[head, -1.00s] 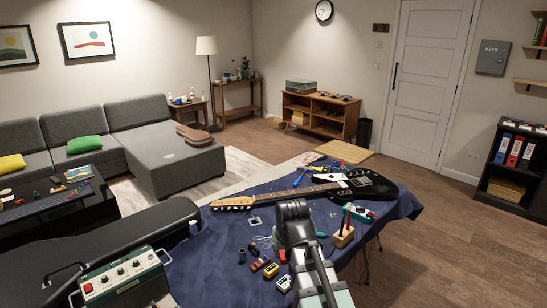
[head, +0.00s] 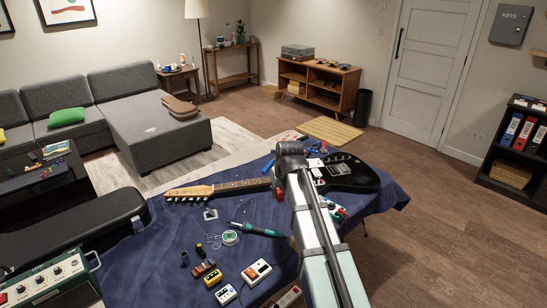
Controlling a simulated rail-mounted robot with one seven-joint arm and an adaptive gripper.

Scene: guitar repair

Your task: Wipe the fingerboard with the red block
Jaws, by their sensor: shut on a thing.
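The electric guitar lies across the blue cloth (head: 165,245), its headstock (head: 188,192) to the left and its black body (head: 350,174) to the right. The fingerboard (head: 238,185) is the dark strip between them, and its right end runs behind my arm. My gripper (head: 279,187) is over the right part of the neck, pointing down. It is shut on the red block, which is mostly hidden by the gripper and wrist. I cannot tell whether the block touches the fingerboard.
A green-handled soldering iron (head: 258,230), a solder spool (head: 230,238), small pedals (head: 257,272) and a green amplifier box (head: 45,282) lie in front of the neck. A black case (head: 80,228) is at the left. Blue tools (head: 312,149) lie behind the guitar.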

